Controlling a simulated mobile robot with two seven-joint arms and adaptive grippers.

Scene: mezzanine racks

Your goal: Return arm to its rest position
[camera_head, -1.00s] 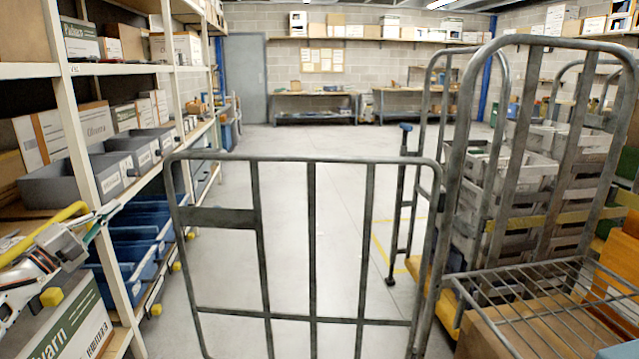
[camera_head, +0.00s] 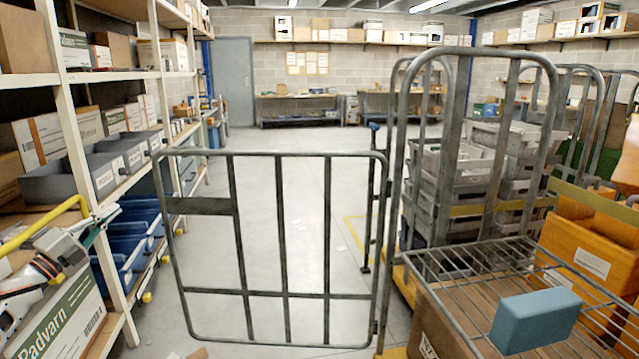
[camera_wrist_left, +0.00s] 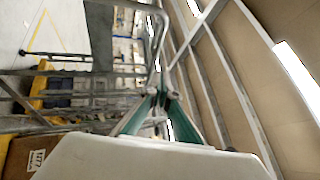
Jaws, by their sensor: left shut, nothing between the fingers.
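My left gripper (camera_head: 106,218) comes in at the left edge of the head view, its teal fingers pointing up and to the right. It is in front of the left shelving, near the grey bins. In the left wrist view my left gripper (camera_wrist_left: 163,85) has its teal fingers together, with nothing between them. My right gripper is not in view.
White-framed shelving (camera_head: 111,250) with boxes, grey bins (camera_head: 62,186) and blue bins (camera_head: 118,255) stands close on the left. A roll cage with an open gate (camera_head: 285,293) blocks the front. A blue box (camera_head: 535,322) lies on its wire shelf.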

